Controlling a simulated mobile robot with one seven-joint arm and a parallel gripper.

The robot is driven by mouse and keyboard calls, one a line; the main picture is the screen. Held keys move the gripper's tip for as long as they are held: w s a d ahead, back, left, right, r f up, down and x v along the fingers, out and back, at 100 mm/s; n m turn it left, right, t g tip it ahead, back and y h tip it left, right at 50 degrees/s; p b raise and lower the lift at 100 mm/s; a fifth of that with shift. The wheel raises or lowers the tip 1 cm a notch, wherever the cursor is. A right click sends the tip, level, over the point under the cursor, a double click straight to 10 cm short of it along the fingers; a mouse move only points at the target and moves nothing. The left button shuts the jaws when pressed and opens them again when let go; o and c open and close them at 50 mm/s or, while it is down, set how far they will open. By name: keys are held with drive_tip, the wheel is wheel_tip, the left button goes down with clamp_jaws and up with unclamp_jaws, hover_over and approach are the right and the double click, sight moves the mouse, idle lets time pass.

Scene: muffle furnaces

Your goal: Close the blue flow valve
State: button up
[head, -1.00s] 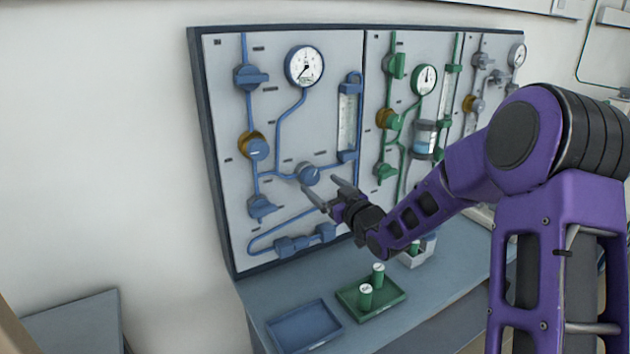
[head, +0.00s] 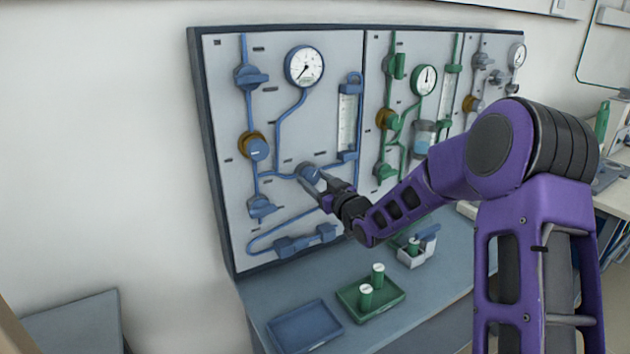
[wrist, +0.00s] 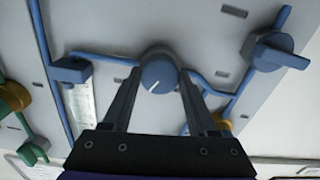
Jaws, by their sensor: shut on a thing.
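The blue round valve knob (head: 309,173) sits on the lower middle of the blue panel section, in line with the blue pipe. It also shows in the wrist view (wrist: 159,74), with a white pointer line on its face. My gripper (head: 314,181) is at the knob, with one finger on each side of it, shut on it. In the wrist view the fingers (wrist: 158,88) flank the knob, and their tips are partly hidden beside it.
Other blue valves (head: 262,207) and a blue and brass regulator (head: 257,148) are left of the knob. A gauge (head: 304,66) and flow tube (head: 348,120) are above. The shelf below holds a blue tray (head: 305,326) and a green tray (head: 352,300) with green cylinders.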

drive_tip(key=c, duration=0.3)
drive_tip(key=shift+c, duration=0.2)
drive_tip(key=m, duration=0.6)
drive_tip(key=shift+m, duration=0.3)
drive_tip(key=m+p, duration=0.2)
drive_tip(key=m, duration=0.3)
drive_tip(key=shift+m, duration=0.4)
drive_tip(key=o, duration=1.4)
drive_tip(key=shift+d, duration=0.1)
